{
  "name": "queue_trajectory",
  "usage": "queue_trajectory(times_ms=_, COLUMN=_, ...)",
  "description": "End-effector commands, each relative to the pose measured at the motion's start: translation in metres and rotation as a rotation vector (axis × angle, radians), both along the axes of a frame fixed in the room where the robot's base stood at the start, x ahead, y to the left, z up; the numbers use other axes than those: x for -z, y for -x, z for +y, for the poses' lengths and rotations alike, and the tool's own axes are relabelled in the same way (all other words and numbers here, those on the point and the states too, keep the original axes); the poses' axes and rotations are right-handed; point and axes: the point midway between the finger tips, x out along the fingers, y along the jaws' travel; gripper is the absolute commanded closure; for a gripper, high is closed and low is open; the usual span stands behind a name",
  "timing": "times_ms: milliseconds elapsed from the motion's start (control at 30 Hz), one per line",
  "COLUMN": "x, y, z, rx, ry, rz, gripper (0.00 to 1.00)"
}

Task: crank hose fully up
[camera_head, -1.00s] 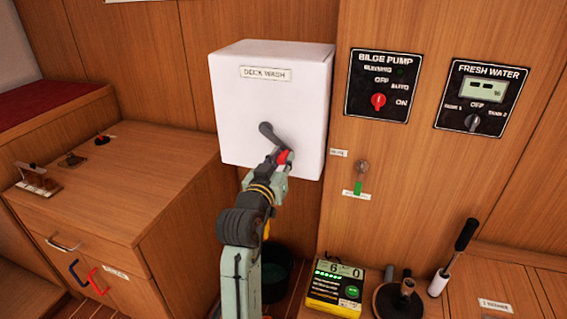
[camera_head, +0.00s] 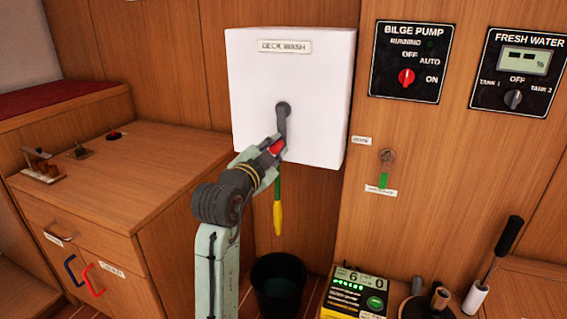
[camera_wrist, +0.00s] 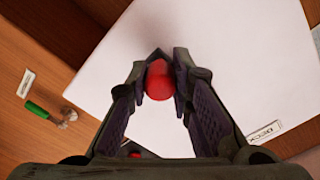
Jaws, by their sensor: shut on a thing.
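A white box labelled DECK WASH (camera_head: 318,85) is on the wooden wall. A dark crank arm (camera_head: 282,123) comes from a hub on its front face and hangs almost straight down. My gripper (camera_head: 274,147) is shut on the red crank knob (camera_head: 277,145) at its lower end. In the wrist view the red knob (camera_wrist: 159,82) sits between my two fingertips. A green hose (camera_head: 278,188) with a yellow nozzle (camera_head: 278,217) hangs below the box, just right of my arm. The hose inside the box is hidden.
A dark bucket (camera_head: 279,287) stands below the nozzle. A wooden cabinet (camera_head: 110,200) is on the left. The bilge pump panel (camera_head: 407,62), fresh water panel (camera_head: 513,83) and a green-handled valve (camera_head: 384,175) are on the right wall. A yellow device (camera_head: 355,295) stands low.

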Motion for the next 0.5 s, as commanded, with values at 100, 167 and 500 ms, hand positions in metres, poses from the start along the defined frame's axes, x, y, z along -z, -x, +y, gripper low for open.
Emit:
queue_trajectory(times_ms=100, x=0.005, y=-0.003, z=0.013, rx=-0.009, ry=-0.107, rz=-0.034, gripper=1.00)
queue_trajectory(times_ms=167, x=0.004, y=-0.005, z=0.018, rx=-0.009, ry=-0.160, rz=-0.051, gripper=1.00)
queue_trajectory(times_ms=500, x=-0.006, y=-0.012, z=0.041, rx=-0.011, ry=-0.468, rz=-0.150, gripper=1.00)
